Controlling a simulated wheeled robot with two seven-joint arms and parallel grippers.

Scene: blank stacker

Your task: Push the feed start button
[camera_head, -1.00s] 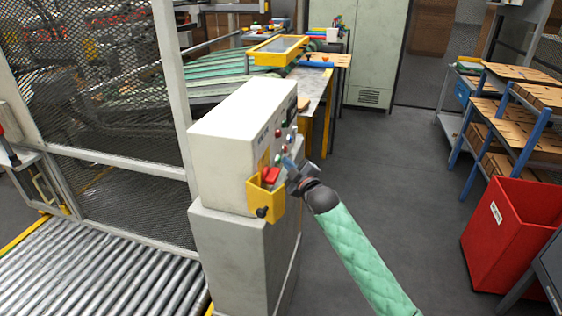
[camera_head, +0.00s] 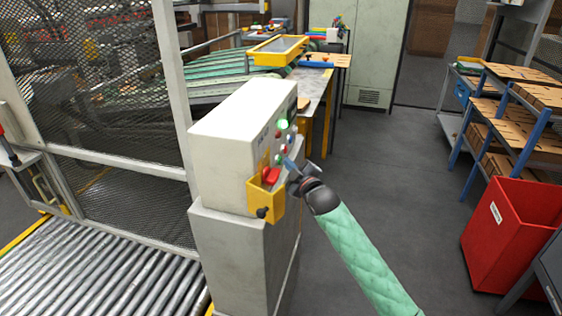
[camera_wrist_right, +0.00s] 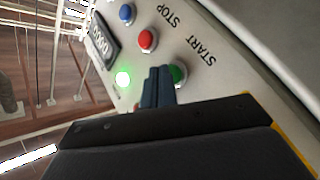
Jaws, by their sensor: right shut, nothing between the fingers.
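The control box (camera_head: 232,130) stands on a grey pedestal, with its button panel facing right. In the right wrist view, the green start button (camera_wrist_right: 179,73) sits beside the word START. A red stop button (camera_wrist_right: 147,40) and a blue button (camera_wrist_right: 126,13) are further along. A green lamp (camera_wrist_right: 123,79) is lit; it also glows in the head view (camera_head: 283,124). My right gripper (camera_head: 289,162) is shut and empty, close in front of the panel. Its fingertips (camera_wrist_right: 158,72) overlap the start button's edge in the wrist view; I cannot tell whether they touch it. My left gripper is not in view.
A yellow holder (camera_head: 264,201) with a red item juts from the box's lower front corner. A mesh fence (camera_head: 95,90) and roller conveyor (camera_head: 90,275) lie left. A red bin (camera_head: 510,230) and a shelf rack stand right. The grey floor between is clear.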

